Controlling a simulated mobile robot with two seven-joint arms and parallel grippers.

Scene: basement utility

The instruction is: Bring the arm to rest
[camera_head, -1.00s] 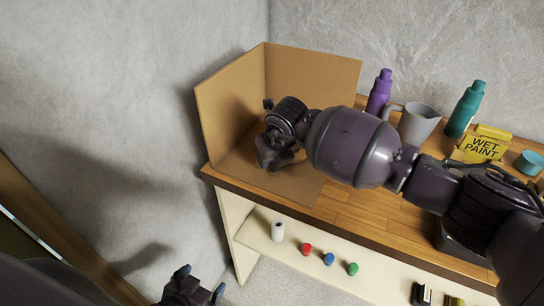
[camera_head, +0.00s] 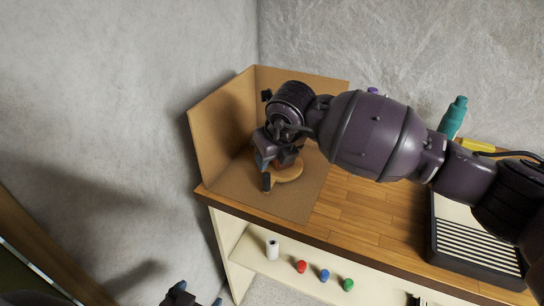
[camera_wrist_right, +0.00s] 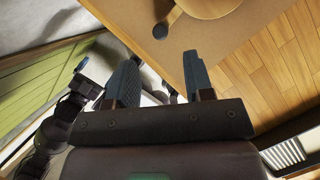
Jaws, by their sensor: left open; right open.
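My right arm reaches in from the right over the wooden worktop (camera_head: 365,208). Its gripper (camera_head: 264,176) is above the brown corner board, near a round wooden piece (camera_head: 289,173). In the wrist view, the right gripper (camera_wrist_right: 160,83) has its two fingers apart with nothing between them. The round wooden piece (camera_wrist_right: 208,6) lies beyond the fingers, apart from them; part of it is cut off by the frame. My left gripper (camera_head: 194,297) is low at the bottom edge of the head view, open and empty, partly cut off.
The brown corner board (camera_head: 222,118) has two upright walls behind and left of the right gripper. A black striped tray (camera_head: 470,245) and a teal bottle (camera_head: 453,117) stand right. A shelf below holds a white roll (camera_head: 272,249) and several coloured caps (camera_head: 325,275).

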